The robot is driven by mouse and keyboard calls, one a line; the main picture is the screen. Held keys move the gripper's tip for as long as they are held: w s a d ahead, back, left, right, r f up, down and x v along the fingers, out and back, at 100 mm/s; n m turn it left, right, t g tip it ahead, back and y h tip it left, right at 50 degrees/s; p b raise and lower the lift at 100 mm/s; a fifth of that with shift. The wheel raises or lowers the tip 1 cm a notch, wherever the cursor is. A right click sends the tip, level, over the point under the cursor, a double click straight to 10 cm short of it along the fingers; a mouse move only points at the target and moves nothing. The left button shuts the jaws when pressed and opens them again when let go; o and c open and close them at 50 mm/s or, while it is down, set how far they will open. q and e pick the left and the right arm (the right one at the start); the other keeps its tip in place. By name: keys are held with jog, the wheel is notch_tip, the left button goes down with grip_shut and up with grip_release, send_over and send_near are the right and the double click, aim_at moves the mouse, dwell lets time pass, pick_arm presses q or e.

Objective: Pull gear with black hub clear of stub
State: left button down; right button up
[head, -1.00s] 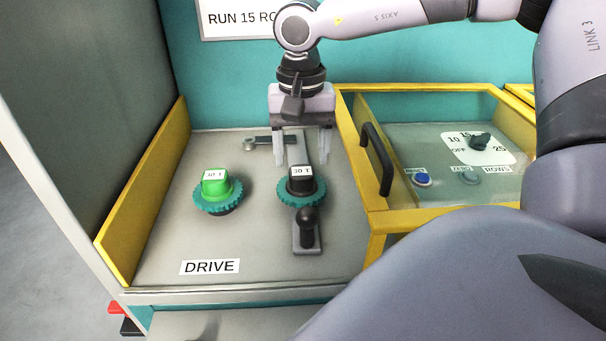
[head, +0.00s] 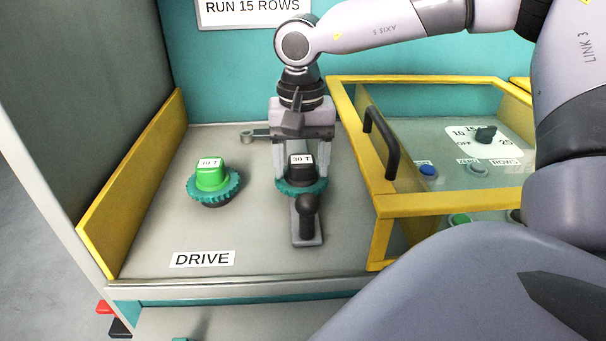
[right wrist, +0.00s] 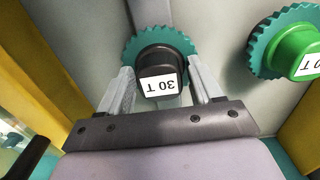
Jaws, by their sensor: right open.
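The gear with the black hub (head: 301,174) has a teal toothed rim and a "30 T" label, and sits at the right of the drive panel. It also shows in the right wrist view (right wrist: 160,68). The stub under it is hidden by the gear. My right gripper (head: 302,170) is open, with its fingers on either side of the black hub. In the right wrist view the fingers (right wrist: 160,88) flank the hub, with a visible gap at least on the right side. My left gripper is not in view.
A second gear with a green hub (head: 211,179) sits to the left. A black-knobbed lever (head: 307,217) stands just in front of the black-hub gear. A yellow-framed clear cover with a black handle (head: 381,142) is close on the right. A yellow side wall (head: 131,190) bounds the left.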

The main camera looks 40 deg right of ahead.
aim_at(301, 159)
grip_shut()
jog(key=shift+r, duration=0.1)
jog(key=shift+r+p, duration=0.55)
jog(key=shift+r, duration=0.2)
jog(key=shift+r+p, duration=1.5)
jog(key=shift+r, duration=0.75)
jog(key=shift+r+p, duration=1.45)
jog(key=shift+r, duration=0.55)
